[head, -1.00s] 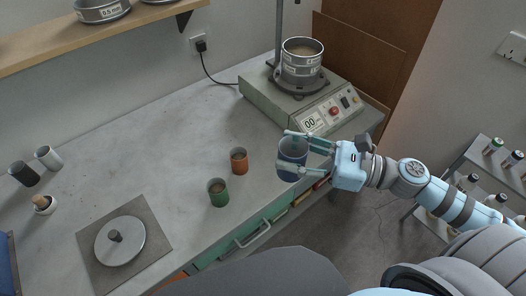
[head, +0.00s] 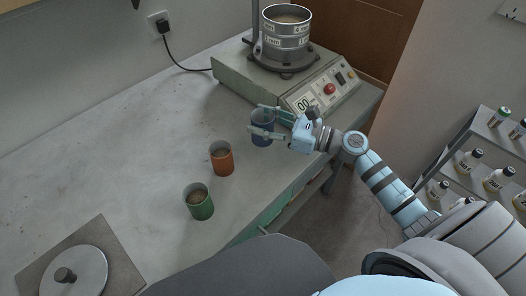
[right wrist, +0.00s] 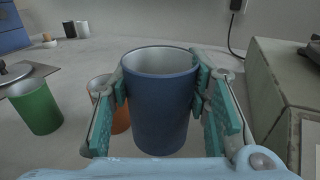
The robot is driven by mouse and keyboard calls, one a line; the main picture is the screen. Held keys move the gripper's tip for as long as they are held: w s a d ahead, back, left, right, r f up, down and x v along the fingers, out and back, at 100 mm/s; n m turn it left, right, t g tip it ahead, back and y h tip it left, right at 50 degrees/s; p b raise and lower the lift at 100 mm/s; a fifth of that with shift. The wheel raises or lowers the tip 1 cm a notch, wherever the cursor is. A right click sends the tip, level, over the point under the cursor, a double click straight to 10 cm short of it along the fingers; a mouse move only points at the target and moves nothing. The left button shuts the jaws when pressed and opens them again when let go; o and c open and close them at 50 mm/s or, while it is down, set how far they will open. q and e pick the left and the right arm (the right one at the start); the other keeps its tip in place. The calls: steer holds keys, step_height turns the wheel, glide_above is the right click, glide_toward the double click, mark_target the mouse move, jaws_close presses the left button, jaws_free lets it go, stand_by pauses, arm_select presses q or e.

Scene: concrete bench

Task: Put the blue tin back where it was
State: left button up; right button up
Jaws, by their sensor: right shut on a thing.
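The blue tin (head: 263,131) is upright between the fingers of my right gripper (head: 266,122), near the bench's front edge. In the right wrist view the blue tin (right wrist: 160,103) is gripped from both sides by the teal finger pads and looks empty near the rim. I cannot tell whether its base touches the bench. My left gripper is not in view.
A sieve shaker (head: 300,90) with a sieve stack (head: 286,32) stands right behind the blue tin. A grey lid on a square plate (head: 75,272) lies at the left front. A shelf of bottles (head: 490,165) stands at the right. The bench's middle (head: 130,130) is clear.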

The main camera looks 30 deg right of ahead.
mark_target(264, 142)
step_height(264, 142, down, 3)
steer(key=shift+w+r, duration=0.15)
steer(key=shift+f+b, duration=0.35)
steer(key=shift+b, duration=0.05)
steer(key=f, duration=0.1)
steer(key=s+f+b, duration=0.1)
steer(key=f, duration=0.1)
steer(key=shift+f+b, duration=0.3)
steer(key=shift+f, duration=0.05)
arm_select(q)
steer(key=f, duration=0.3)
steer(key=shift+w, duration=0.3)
arm_select(e)
steer(key=shift+w, duration=0.2)
steer(key=shift+f, duration=0.15)
steer(key=o, duration=1.4)
